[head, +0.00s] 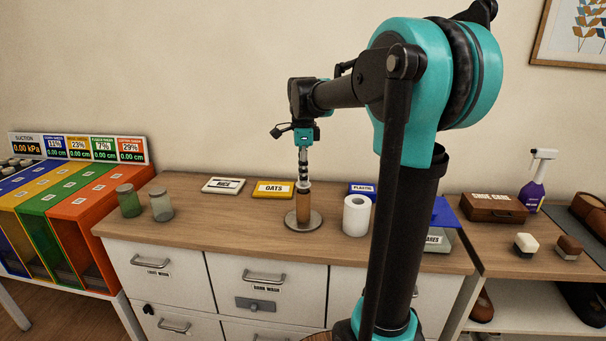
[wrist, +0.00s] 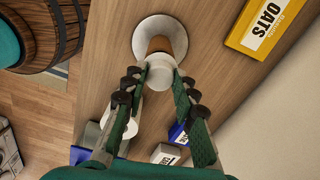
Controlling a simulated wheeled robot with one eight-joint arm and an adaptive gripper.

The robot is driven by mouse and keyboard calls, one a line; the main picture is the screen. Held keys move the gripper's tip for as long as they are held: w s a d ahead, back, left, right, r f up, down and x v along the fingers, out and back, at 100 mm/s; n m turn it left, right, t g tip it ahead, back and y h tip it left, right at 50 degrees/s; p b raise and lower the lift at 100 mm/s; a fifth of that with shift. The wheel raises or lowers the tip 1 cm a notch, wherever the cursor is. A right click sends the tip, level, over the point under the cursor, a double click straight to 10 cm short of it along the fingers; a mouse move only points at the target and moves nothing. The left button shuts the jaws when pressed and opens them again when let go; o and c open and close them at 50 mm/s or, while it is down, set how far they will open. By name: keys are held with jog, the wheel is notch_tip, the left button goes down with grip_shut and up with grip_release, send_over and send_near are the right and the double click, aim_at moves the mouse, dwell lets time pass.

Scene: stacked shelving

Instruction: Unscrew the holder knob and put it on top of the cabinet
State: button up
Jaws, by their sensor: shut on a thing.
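The holder stands on the wooden cabinet top (head: 190,203). It has a round metal base (head: 303,224) and an upright brown post (head: 303,207). In the wrist view the base (wrist: 143,30) and brown post (wrist: 160,45) show beyond my fingertips. The pale round knob (wrist: 160,76) is at the near end of the post, between my fingertips. My gripper (head: 303,180) points straight down over the holder and is shut on the knob. It also shows in the wrist view (wrist: 161,72). I cannot tell whether the knob is still threaded on the post.
A white paper roll (head: 356,216) stands just right of the holder. OATS (head: 273,190) and RICE (head: 223,185) boxes lie behind. Two jars (head: 128,201) (head: 161,204) stand at the left end. The cabinet top between the jars and holder is clear. My arm hides part of the right side.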

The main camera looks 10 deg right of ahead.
jog(key=n, duration=0.3)
jog(key=shift+s+n, duration=0.1)
jog(key=shift+n, duration=1.3)
jog(key=shift+n, duration=1.2)
jog(key=n, duration=0.4)
jog(key=shift+n, duration=0.3)
jog(key=n, duration=0.4)
jog(key=shift+s, duration=0.1)
jog(key=o, duration=1.1)
jog(key=shift+f, duration=0.1)
